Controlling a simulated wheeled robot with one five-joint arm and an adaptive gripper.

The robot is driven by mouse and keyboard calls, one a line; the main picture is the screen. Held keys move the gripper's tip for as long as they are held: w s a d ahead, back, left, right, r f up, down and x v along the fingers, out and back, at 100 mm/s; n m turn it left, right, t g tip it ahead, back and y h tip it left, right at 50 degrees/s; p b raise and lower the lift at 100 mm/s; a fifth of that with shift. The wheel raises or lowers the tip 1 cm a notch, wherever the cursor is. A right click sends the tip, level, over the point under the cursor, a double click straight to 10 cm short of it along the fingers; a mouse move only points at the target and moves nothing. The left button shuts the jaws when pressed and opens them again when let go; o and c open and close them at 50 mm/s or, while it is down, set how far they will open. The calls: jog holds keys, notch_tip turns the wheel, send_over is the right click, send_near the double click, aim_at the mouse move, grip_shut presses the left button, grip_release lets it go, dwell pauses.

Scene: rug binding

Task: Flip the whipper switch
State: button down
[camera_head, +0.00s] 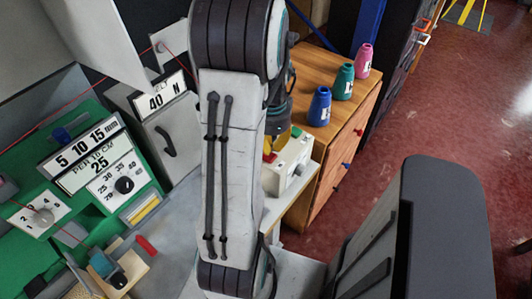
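No control in view carries a readable whipper label, so I cannot tell for sure which one is the whipper switch. A small white control box (296,166) stands on the machine table just right of my arm. It has coloured parts on top, and my arm hides its left side. My arm rises through the middle of the view and bends over at the top. Its dark far end shows behind the upright link, above and close to the white box. The fingers of my gripper are hidden or cannot be made out, and contact with the box cannot be judged.
A green machine panel (40,165) with dials is at left. A grey cover with a black handle (166,142) is beside it. A wooden cabinet (335,150) carries blue (319,107), green (343,82) and pink (363,61) cones. Red floor (460,120) is open at right.

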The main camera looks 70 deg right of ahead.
jog(key=shift+f+b, duration=1.6)
jog(key=shift+f, duration=0.3)
dwell(0.9)
jog(key=shift+r, duration=0.2)
jog(key=shift+r+p, duration=2.85)
jog(key=shift+r, duration=0.55)
